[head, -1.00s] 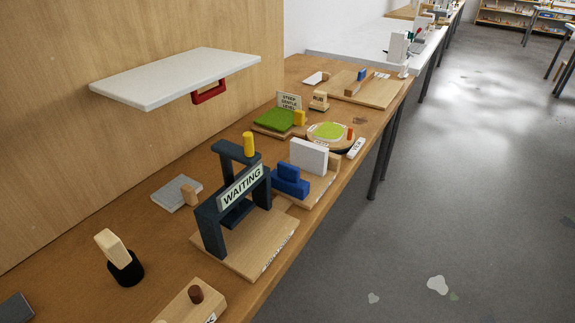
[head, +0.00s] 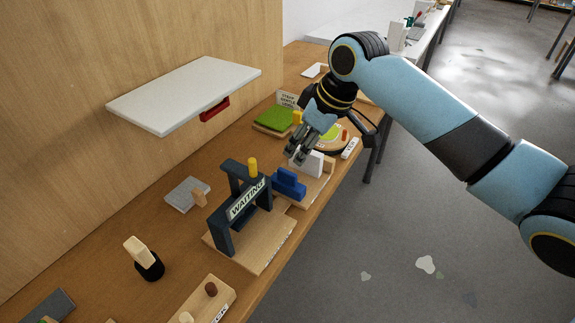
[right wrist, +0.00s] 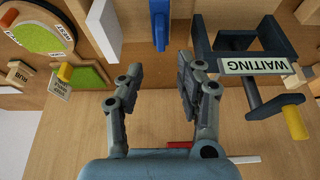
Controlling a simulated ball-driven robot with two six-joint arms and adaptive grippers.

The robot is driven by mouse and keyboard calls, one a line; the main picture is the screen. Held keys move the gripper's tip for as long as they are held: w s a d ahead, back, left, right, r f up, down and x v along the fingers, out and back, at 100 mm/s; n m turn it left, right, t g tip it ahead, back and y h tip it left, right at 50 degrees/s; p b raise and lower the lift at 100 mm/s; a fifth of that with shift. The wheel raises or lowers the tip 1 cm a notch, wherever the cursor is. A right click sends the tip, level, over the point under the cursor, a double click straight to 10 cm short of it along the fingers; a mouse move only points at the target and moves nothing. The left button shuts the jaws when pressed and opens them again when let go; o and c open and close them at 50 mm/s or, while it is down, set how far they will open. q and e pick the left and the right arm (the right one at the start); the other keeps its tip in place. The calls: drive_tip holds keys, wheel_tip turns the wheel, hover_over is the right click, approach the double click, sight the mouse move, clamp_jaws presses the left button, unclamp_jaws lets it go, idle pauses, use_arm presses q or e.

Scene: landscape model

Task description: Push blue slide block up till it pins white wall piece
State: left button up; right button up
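The blue slide block (head: 288,185) sits on a wooden base (head: 310,192) in the middle of the bench. The white wall piece (head: 312,163) stands upright just behind it on the same base. In the right wrist view the blue block (right wrist: 160,22) is at the top centre and the white piece (right wrist: 104,28) is left of it. My right gripper (head: 298,159) hangs above and beside the white piece, partly covering it. Its fingers (right wrist: 158,85) are apart with nothing between them. Whether it touches anything is unclear. My left gripper is out of view.
A dark frame with a WAITING sign (head: 246,199) and yellow peg stands close in front of the blue block. A green-topped block (head: 272,118) lies behind left. A white shelf (head: 185,92) with a red handle (head: 214,109) juts from the wall. The bench's right edge is near.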

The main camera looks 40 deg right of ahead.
sight(288, 172)
drive_tip(key=b+x, duration=0.1)
drive_tip(key=x, duration=0.9)
drive_tip(key=shift+s+f, duration=0.1)
drive_tip(key=shift+f, duration=0.05)
clamp_jaws()
